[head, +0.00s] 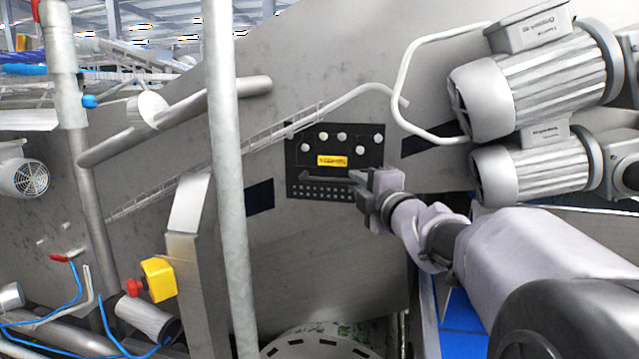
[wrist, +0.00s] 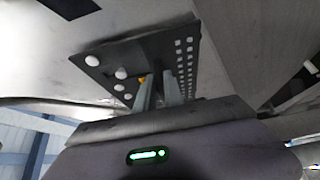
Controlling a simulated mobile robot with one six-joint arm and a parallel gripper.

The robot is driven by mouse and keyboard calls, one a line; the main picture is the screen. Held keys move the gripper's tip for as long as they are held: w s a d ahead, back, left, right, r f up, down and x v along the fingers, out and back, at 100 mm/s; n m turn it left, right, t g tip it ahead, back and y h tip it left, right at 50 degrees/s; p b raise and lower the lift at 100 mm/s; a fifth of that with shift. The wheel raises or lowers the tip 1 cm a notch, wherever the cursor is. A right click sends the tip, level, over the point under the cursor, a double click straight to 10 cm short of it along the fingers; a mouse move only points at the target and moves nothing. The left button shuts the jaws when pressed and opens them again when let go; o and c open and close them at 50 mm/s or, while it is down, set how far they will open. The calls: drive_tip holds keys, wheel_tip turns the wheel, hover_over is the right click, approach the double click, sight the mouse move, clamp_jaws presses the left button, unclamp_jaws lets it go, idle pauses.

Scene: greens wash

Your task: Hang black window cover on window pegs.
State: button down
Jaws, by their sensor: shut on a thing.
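The black window cover (head: 311,178) is a flat dark panel with a yellow label, rows of small square holes along its lower edge and several round white pegs or knobs (head: 341,136) showing at its top. It lies against, or very close to, the sloping grey machine wall. My gripper (head: 352,178) is at its lower right part, shut on the cover's handle bar. In the wrist view the cover (wrist: 118,52) is seen at a steep angle, with the two fingers (wrist: 160,88) reaching its face. I cannot tell whether the pegs pass through the cover. The window behind it is hidden.
Two grey motors (head: 530,90) stand out at the right, near my arm. A bent pale pipe (head: 400,75) runs beside the cover. A vertical post (head: 228,180) stands to the left, with a yellow box with a red button (head: 157,280) lower left. Dark openings (head: 260,197) flank the cover.

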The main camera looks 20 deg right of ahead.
drive_tip(key=shift+f+b, duration=0.65)
drive_tip(key=shift+f, duration=0.05)
drive_tip(key=shift+f+b, duration=0.45)
drive_tip(key=shift+b, duration=0.1)
drive_tip(key=shift+f, duration=0.3)
drive_tip(key=c, duration=1.4)
unclamp_jaws()
drive_tip(key=shift+o, duration=0.2)
drive_tip(key=shift+b, duration=0.3)
